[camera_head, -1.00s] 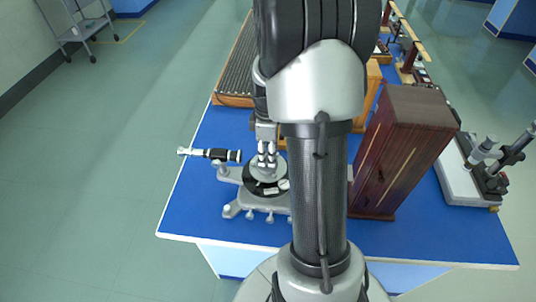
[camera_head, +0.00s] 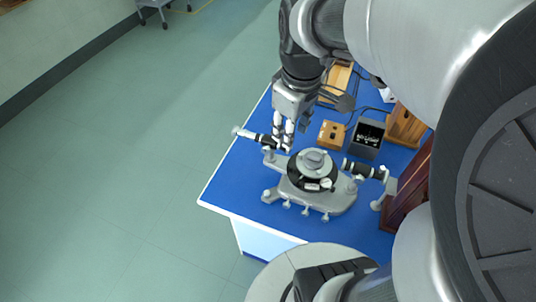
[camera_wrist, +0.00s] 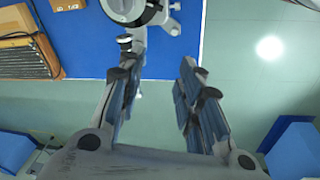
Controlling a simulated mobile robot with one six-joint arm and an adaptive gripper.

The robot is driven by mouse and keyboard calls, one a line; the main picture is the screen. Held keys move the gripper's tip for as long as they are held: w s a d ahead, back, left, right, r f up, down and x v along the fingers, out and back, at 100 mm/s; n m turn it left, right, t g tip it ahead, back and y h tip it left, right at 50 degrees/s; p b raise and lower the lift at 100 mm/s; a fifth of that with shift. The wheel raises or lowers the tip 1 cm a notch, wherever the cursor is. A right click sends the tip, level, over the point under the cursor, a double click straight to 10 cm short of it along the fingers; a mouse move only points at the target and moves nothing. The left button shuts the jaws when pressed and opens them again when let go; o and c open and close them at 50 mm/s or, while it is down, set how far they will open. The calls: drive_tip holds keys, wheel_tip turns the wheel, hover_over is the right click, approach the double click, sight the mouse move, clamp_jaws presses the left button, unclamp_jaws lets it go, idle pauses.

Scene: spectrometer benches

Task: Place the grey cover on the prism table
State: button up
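The grey cover (camera_head: 314,157) is a small round grey piece sitting at the middle of the spectrometer, on top of the prism table area. The table's own surface under it is hidden, so I cannot tell how closely it is seated. A black disc (camera_head: 300,178) with pale marks surrounds it. The spectrometer (camera_head: 336,206) also shows cut off at the top of the wrist view (camera_wrist: 138,38). My gripper (camera_head: 284,146) is left of the cover and apart from it, near the left tube. In the wrist view my gripper (camera_wrist: 160,72) has its fingers spread with nothing between them.
A black-and-silver tube (camera_head: 258,138) sticks out left of the spectrometer, close to my fingers. Another tube (camera_head: 362,169) is on its right. A dark box (camera_head: 368,136) and a wooden block (camera_head: 332,133) stand behind. Open floor lies left of the blue bench (camera_head: 226,182).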

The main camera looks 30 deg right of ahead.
drive_tip(key=s+a+r+m+t, duration=0.2)
drive_tip(key=s+a+m, duration=0.2)
drive_tip(key=s+a, duration=0.6)
drive_tip(key=shift+s+a+m+t+y, duration=0.25)
drive_tip(key=shift+s+m+t+y, duration=0.05)
drive_tip(key=shift+s+t, duration=0.1)
idle(0.5)
